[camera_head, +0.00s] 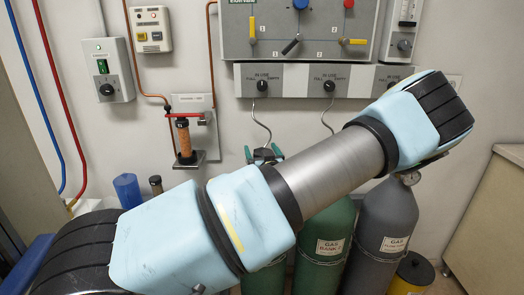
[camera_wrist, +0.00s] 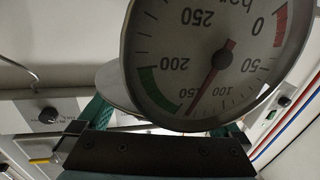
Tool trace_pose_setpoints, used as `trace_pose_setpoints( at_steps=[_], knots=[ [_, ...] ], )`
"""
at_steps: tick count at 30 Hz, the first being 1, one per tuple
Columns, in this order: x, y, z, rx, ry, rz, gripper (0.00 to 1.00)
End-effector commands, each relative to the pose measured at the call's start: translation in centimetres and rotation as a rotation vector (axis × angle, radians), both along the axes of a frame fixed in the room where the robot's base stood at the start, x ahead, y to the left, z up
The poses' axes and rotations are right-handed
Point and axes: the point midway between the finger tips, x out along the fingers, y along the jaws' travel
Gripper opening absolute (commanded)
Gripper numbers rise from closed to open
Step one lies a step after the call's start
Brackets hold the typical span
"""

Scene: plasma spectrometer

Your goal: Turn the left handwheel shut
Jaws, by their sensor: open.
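The left handwheel cannot be made out clearly in either view. In the head view my arm crosses in front of the gas cylinders and hides most of the leftmost green cylinder (camera_head: 265,281). Green prongs that look like my gripper's fingers (camera_head: 264,154) show just above the arm. In the wrist view my gripper (camera_wrist: 166,120) is open, with its dark bar along the bottom and a green finger at each side. A round pressure gauge (camera_wrist: 210,65) fills the space beyond it, upside down, with its red needle between 100 and 150. I cannot tell whether the fingers touch anything.
A labelled green cylinder (camera_head: 325,247) and a grey cylinder (camera_head: 388,222) stand right of the leftmost one. A valve panel (camera_head: 297,28) is on the wall above, with thin hoses leading down. A counter (camera_head: 490,220) stands at right. Wall pipes run at left.

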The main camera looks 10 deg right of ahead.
Motion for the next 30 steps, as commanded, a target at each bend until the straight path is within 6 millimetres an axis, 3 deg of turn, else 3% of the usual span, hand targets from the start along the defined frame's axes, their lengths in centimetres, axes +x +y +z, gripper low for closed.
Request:
trace_pose_setpoints(
  at_steps=[5, 19, 24, 30],
  knots=[
    [-1.0, 0.0, -0.2, 0.000, 0.001, 0.001, 1.00],
    [-9.4, -0.4, -0.2, -0.001, 0.001, -0.002, 1.00],
    [-10.7, -0.4, -0.1, 0.001, 0.000, -0.001, 1.00],
    [-10.9, -0.4, 0.0, 0.001, -0.001, -0.001, 1.00]
  ],
)
